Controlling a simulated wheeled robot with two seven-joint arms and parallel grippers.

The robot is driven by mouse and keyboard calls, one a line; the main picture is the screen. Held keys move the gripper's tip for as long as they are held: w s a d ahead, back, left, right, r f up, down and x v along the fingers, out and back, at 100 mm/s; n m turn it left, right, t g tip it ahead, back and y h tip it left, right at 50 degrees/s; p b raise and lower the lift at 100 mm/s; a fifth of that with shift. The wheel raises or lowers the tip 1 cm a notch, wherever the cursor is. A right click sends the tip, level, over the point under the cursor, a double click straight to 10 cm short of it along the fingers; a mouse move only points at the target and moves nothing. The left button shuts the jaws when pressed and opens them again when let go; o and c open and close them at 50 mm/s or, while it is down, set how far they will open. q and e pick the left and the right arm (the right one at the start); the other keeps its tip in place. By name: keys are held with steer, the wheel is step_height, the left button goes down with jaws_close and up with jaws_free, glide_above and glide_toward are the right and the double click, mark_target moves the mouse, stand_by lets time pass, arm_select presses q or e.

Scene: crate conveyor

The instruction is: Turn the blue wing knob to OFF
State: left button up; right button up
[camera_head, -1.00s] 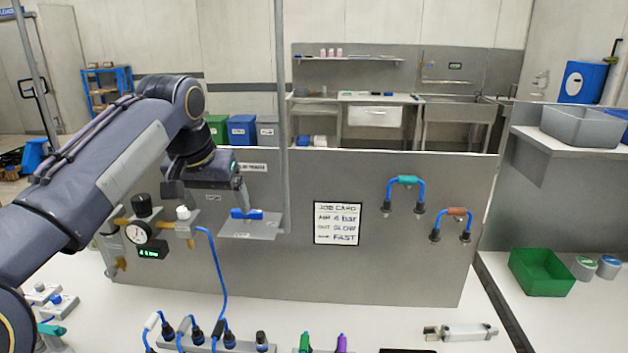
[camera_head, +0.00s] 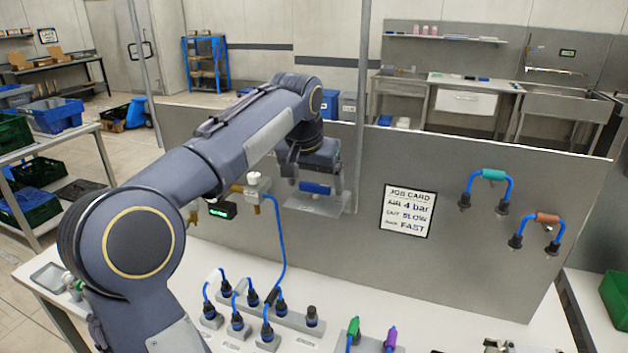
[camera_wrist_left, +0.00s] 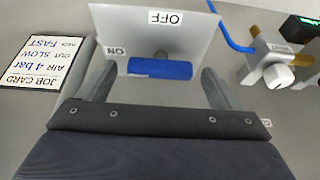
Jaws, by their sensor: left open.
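The blue wing knob (camera_head: 316,188) sits on a grey plate (camera_head: 312,205) on the upright panel, partly behind my left gripper. In the left wrist view the knob (camera_wrist_left: 160,69) is a bar lying crosswise in the picture, in line with the ON label (camera_wrist_left: 115,52) on the left. The OFF label (camera_wrist_left: 166,18) is at the top, upside down. My left gripper (camera_head: 318,184) is open at the plate. In the wrist view its fingers (camera_wrist_left: 158,82) stand on both sides of the bar with gaps; contact is not visible. My right gripper is not in view.
A job card (camera_head: 408,210) hangs right of the plate. A regulator with a white knob (camera_head: 253,178) and a blue hose (camera_head: 280,245) are to its left. A vertical post (camera_head: 362,100) stands close right of the gripper. Hose plugs (camera_head: 237,320) fill the bench front.

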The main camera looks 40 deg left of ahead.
arm_select(q)
steer(key=c, duration=1)
